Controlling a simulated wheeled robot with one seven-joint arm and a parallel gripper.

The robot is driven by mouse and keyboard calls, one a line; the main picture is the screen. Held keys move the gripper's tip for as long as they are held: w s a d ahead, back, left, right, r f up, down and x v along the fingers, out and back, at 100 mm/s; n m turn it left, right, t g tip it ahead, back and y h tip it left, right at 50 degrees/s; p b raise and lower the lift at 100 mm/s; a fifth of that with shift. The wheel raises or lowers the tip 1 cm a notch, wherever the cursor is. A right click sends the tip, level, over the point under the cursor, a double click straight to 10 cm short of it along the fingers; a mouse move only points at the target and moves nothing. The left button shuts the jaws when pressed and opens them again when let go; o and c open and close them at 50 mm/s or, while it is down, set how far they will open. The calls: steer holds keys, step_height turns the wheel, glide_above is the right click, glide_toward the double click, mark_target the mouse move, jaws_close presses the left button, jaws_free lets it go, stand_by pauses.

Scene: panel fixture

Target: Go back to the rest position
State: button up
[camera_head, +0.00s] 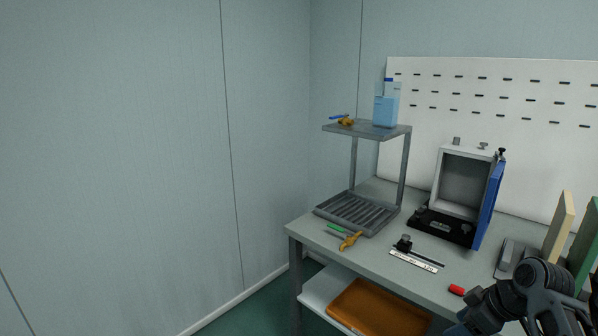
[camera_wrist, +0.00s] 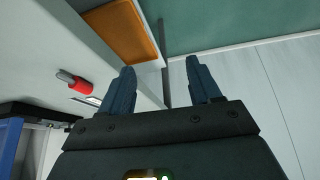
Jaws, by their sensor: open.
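My gripper shows in the wrist view (camera_wrist: 160,82) with its two dark blue fingers spread apart and nothing between them. In the head view my dark arm reaches in at the lower right, by the front of the grey table (camera_head: 335,250). The fingertips are hard to make out there. A red cylinder with a grey tip (camera_wrist: 75,82) lies on the table, to the left of the fingers in the wrist view and apart from them. It also shows in the head view as a small red piece (camera_head: 456,290).
A grey open box with a blue door (camera_head: 487,205) stands at the table's back. A two-level rack (camera_head: 368,131) carries a blue bottle (camera_head: 385,110). An orange-handled tool (camera_head: 350,241) lies near the left edge. Upright boards (camera_head: 558,228) stand at right. The floor at left is clear.

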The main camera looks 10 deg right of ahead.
steer(key=s+a+f+m+t+h, duration=0.1)
steer(key=s+a+f+m+t, duration=0.1)
steer(key=s+a+f, duration=0.5)
steer(key=s+a+f+m+t, duration=0.1)
steer(key=s+a+f+m, duration=0.15)
steer(key=s+a, duration=0.45)
steer(key=s+a+m+t+h, duration=0.1)
steer(key=s+a+t+h, duration=0.1)
steer(key=s+a, duration=0.6)
steer(key=s+r+t, duration=0.5)
steer(key=s+r, duration=1.6)
steer(key=shift+d+r+m, duration=0.25)
steer(key=shift+d+m, duration=0.15)
steer(key=shift+m, duration=0.05)
steer(key=shift+c, duration=0.2)
